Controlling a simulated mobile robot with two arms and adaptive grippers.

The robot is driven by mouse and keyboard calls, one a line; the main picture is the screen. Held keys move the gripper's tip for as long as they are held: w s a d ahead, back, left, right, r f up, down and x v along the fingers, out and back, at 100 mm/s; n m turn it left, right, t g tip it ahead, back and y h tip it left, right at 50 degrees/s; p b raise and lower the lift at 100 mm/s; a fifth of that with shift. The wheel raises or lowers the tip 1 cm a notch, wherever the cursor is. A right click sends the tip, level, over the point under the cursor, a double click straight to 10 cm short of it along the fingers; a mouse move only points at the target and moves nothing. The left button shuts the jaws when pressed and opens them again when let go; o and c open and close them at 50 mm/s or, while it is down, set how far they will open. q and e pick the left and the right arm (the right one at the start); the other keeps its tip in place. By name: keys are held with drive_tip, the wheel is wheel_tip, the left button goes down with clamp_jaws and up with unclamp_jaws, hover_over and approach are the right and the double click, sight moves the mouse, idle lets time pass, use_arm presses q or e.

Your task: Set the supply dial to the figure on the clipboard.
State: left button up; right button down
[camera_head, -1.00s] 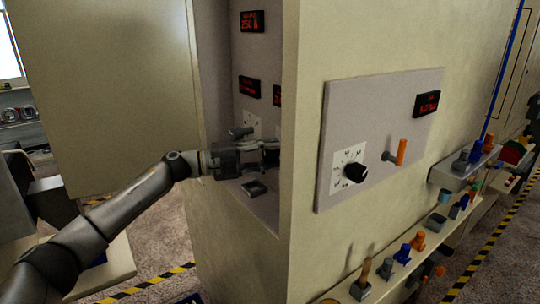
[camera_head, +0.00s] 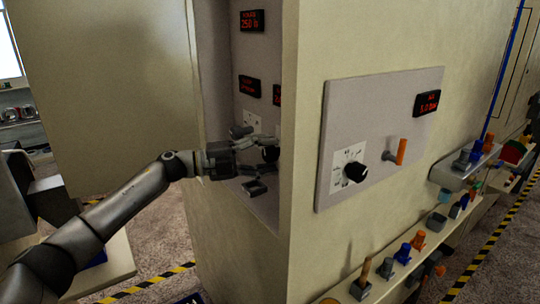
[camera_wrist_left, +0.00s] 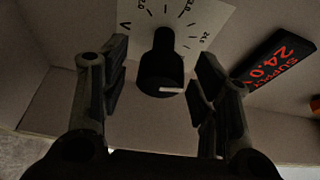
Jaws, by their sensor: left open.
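The supply dial is a black knob (camera_wrist_left: 160,66) on a white scale plate (camera_wrist_left: 205,22) in the left wrist view, with a pale mark on its face. The supply display (camera_wrist_left: 275,58) beside it reads 24.0 V in red. My left gripper (camera_wrist_left: 158,82) is open, with one finger on each side of the knob and gaps visible between. In the head view the left gripper (camera_head: 262,158) reaches into the open cabinet, and the knob (camera_head: 271,154) shows by its fingers. My right gripper and the clipboard are not in view.
The cabinet's corner edge (camera_head: 291,130) stands close to the right of my gripper. Other red displays (camera_head: 252,21) hang above, and a dark switch (camera_head: 241,132) sits nearby. The outer panel (camera_head: 370,140) carries another knob, an orange-handled lever and a display. A shelf of coloured parts runs below.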

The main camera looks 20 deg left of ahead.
use_arm(q)
drive_tip(key=v, duration=1.1)
